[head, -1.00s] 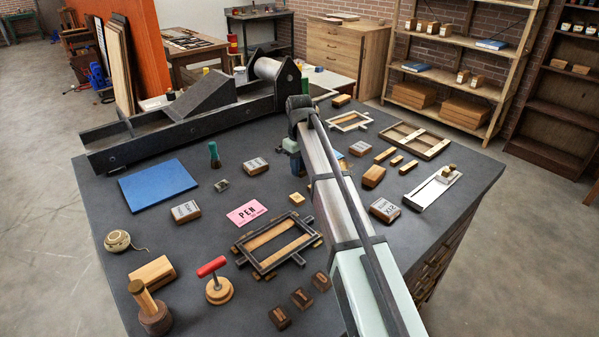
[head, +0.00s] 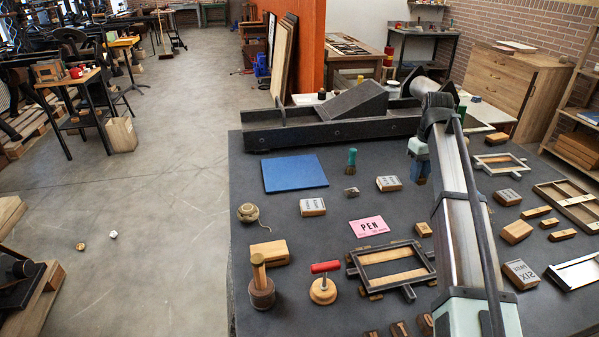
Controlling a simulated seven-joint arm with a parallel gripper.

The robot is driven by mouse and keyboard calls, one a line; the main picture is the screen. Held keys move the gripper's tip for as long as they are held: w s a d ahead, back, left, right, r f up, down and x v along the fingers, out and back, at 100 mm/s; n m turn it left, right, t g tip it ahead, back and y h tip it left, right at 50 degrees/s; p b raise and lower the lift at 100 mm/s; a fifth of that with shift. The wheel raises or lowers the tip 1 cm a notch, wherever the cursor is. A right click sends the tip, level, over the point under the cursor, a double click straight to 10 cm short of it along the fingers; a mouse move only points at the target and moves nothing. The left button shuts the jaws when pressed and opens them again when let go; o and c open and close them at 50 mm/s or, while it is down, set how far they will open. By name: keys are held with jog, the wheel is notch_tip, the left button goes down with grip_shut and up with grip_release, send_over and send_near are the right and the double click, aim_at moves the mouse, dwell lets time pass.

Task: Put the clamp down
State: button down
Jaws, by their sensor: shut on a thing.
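My gripper (head: 419,178) hangs over the back right part of the dark table, beside the near end of my arm's wrist. It is shut, and its fingers are small and partly lost in dark blue shapes. The clamp in it is mostly hidden, and its outline cannot be made out. A word block (head: 389,183) lies on the table to the left of the gripper. I cannot tell how high the gripper is above the table.
A long black press bed (head: 330,130) runs along the table's back.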

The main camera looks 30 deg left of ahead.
jog(key=s+a+n, duration=0.2)
jog(key=s+a, duration=0.2)
jog(key=a, duration=1.1)
jog(key=s+a+n, duration=0.2)
jog(key=s+a, duration=0.2)
jog(key=a, duration=1)
jog(key=r+m, duration=0.1)
jog(key=m, duration=0.4)
send_over(299, 173)
jog(key=shift+s+d+f, duration=0.1)
jog(key=shift+f, duration=4.7)
jog(key=shift+f, duration=0.15)
jog(key=c, duration=0.9)
grip_release()
notch_tip(299, 173, up, 12)
